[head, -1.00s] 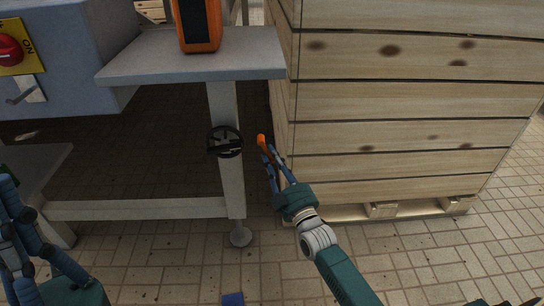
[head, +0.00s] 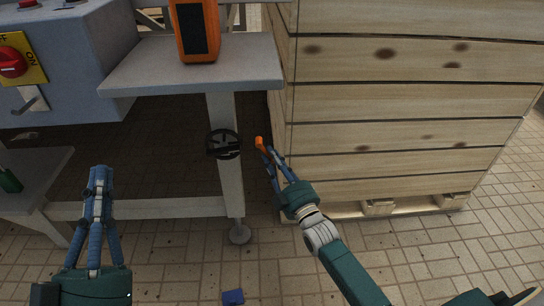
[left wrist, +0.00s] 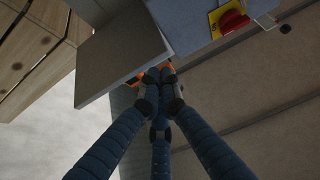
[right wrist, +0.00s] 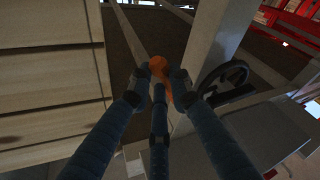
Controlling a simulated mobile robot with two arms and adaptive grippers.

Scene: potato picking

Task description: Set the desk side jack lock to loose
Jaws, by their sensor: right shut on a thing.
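The jack lock shows as a small orange lever (head: 260,142) beside the right desk leg (head: 228,175), near the black handwheel (head: 223,144). My right gripper (head: 267,152) reaches up to it from the lower right and is shut on it. In the right wrist view the orange lever (right wrist: 157,67) stands between the fingertips, with the handwheel (right wrist: 224,80) to the right. The fingers hide the lever's lower part. My left gripper (head: 99,172) is raised at the lower left, its fingertips together and empty, away from the lock.
A wooden crate (head: 400,105) on a pallet stands close to the right of the desk leg. The desk top (head: 195,72) holds an orange device (head: 196,30). A control box (head: 70,60) with a red switch is at the left. A blue object (head: 233,297) lies on the floor.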

